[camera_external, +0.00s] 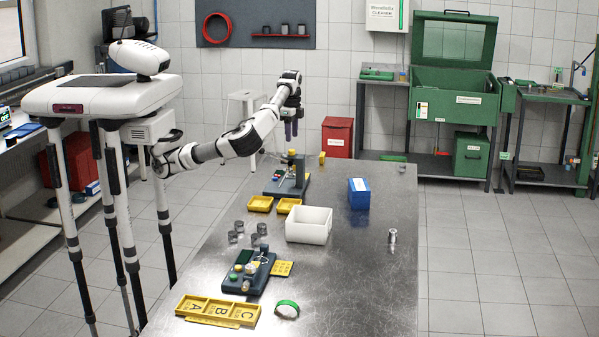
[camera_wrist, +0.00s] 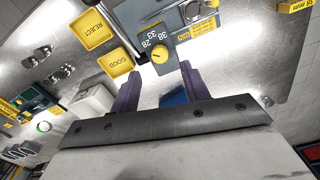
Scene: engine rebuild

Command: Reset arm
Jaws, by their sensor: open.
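My gripper (camera_external: 291,129) is raised above the far part of the steel table (camera_external: 350,285), with the arm stretched out from my body at the left. In the wrist view its two purple fingers (camera_wrist: 158,88) stand apart with nothing held between them. Below and beyond the fingers is a grey-blue fixture (camera_external: 290,184) with a yellow knob; it also shows in the wrist view (camera_wrist: 175,45), with numbers by the knob. The gripper is apart from the fixture.
Yellow trays marked REJECT (camera_wrist: 91,29) and GOOD (camera_wrist: 116,60), a white bin (camera_external: 309,225) and a blue box (camera_external: 359,194) are on the table. The table's right side is mostly clear.

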